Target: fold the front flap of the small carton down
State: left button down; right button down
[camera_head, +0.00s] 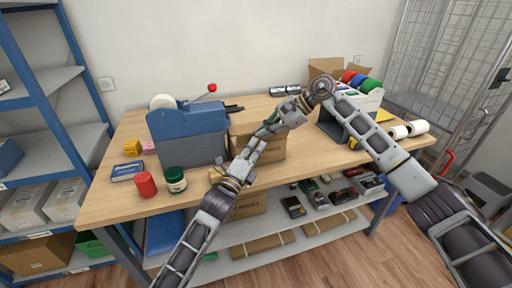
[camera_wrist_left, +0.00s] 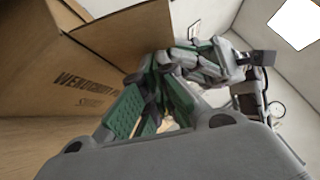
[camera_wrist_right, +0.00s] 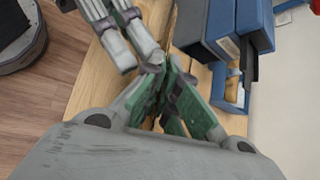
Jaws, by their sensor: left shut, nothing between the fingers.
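The small carton (camera_head: 273,150) stands on the table, partly hidden behind my arms in the head view. In the left wrist view its printed brown side (camera_wrist_left: 45,85) fills the left, and a flap (camera_wrist_left: 125,38) sticks out from its top edge; I cannot tell for sure which flap it is. My left gripper (camera_head: 264,130) is shut and empty, close to the carton's top edge. My right gripper (camera_head: 274,122) is close beside it, and the two overlap in the head view. Its fingers (camera_wrist_right: 168,85) are partly confused with the left gripper behind, so its opening is unclear.
A blue-grey machine (camera_head: 188,132) stands left of the carton. A red can (camera_head: 146,185) and a dark green jar (camera_head: 175,180) are near the front edge.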

dwell(0.7)
jog(key=shift+s+f, duration=0.1)
jog(key=shift+s, duration=0.05)
jog(key=c, duration=2.2)
grip_release()
jog(key=o, duration=0.5)
jog(key=shift+a, duration=0.1)
jog(key=v, duration=0.8)
